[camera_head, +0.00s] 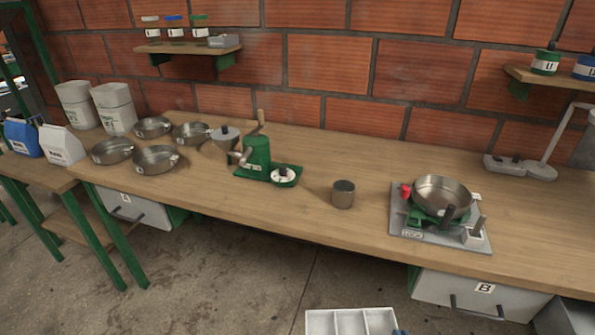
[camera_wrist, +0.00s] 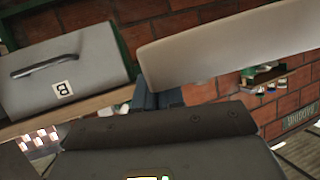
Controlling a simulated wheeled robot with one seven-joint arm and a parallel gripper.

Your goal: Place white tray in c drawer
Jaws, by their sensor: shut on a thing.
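The white tray (camera_head: 350,320), with several compartments, shows at the bottom edge of the head view, in front of the workbench; its lower part is cut off. My gripper (camera_wrist: 158,98) is shut on the tray's edge, and the tray's pale side (camera_wrist: 240,45) spans the upper right of the wrist view. In the head view only a small blue bit of my gripper shows at the tray's right corner. No drawer marked C can be read in either view. A grey box-like surface (camera_head: 572,314) at the lower right edge shows no label.
Under the wooden bench (camera_head: 330,170) are closed drawer A (camera_head: 135,208) and drawer B (camera_head: 470,290); B also shows upside down in the wrist view (camera_wrist: 95,70).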

